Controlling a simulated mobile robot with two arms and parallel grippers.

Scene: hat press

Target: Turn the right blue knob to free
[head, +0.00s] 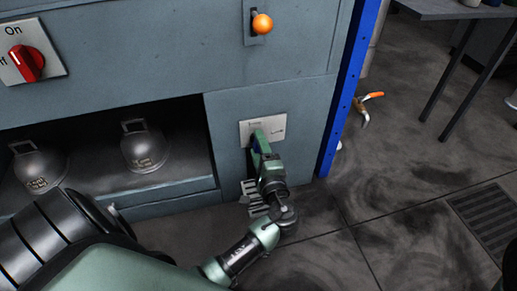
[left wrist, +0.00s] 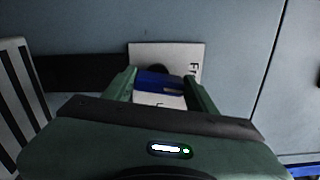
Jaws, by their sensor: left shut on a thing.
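The blue knob (left wrist: 158,81) sits on a pale label plate (left wrist: 190,58) on the machine's front panel. In the left wrist view, letters starting "Fr" show on the plate's right side, and part of an "L" shows below the knob. My left gripper (left wrist: 160,90) is shut on the knob, one finger on each side. In the head view, the left gripper (head: 259,145) reaches the plate (head: 276,129) low on the grey-blue machine and hides most of the knob. My right gripper is not in view.
A red switch (head: 27,63) marked "On" and an orange ball lever (head: 262,24) are higher on the machine. Metal bell-shaped forms (head: 145,148) stand in the open recess at left. A blue post (head: 349,95) edges the machine at right. Dark floor lies beyond.

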